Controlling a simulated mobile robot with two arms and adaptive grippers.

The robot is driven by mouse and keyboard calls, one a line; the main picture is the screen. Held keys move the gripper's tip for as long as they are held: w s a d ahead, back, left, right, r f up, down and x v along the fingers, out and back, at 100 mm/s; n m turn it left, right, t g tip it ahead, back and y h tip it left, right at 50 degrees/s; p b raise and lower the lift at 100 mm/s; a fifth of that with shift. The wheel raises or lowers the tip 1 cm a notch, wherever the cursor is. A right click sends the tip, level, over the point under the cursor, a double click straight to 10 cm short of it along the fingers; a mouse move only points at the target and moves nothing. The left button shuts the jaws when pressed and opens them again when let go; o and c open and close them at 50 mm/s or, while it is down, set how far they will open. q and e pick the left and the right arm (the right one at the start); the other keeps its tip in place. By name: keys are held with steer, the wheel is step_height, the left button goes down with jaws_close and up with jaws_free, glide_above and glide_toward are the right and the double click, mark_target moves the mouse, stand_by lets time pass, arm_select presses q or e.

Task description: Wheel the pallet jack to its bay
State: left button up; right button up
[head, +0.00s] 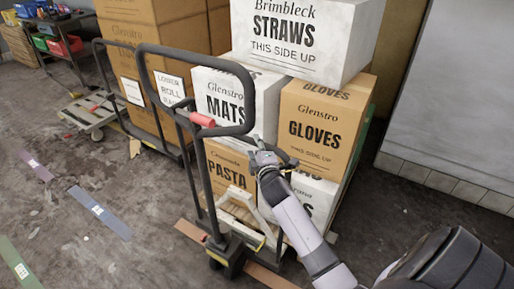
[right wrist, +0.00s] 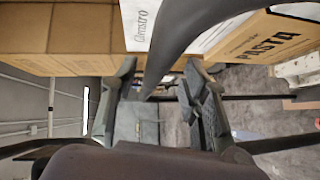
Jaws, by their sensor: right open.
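The pallet jack (head: 226,246) stands upright in the middle of the head view, with a black looped handle (head: 207,190) and a red grip piece (head: 202,118). Stacked cartons stand right behind it. My right gripper (head: 266,160) is open near the right side of the handle, in front of the cartons. In the right wrist view, a thick black curved bar (right wrist: 188,38) runs down toward the space between the open fingers (right wrist: 160,78); I cannot tell whether they touch it. My left gripper is out of view. No bay is clearly identifiable.
Cartons labelled mats (head: 232,102), gloves (head: 318,128) and straws (head: 300,32) form a tall stack. Another black-handled cart (head: 100,62) with brown cartons is at left. Coloured floor strips (head: 100,212) lie on open floor at left. A pale wall (head: 455,90) bounds the right.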

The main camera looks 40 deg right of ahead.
steer(key=shift+f, duration=0.1)
steer(key=v, duration=1.2)
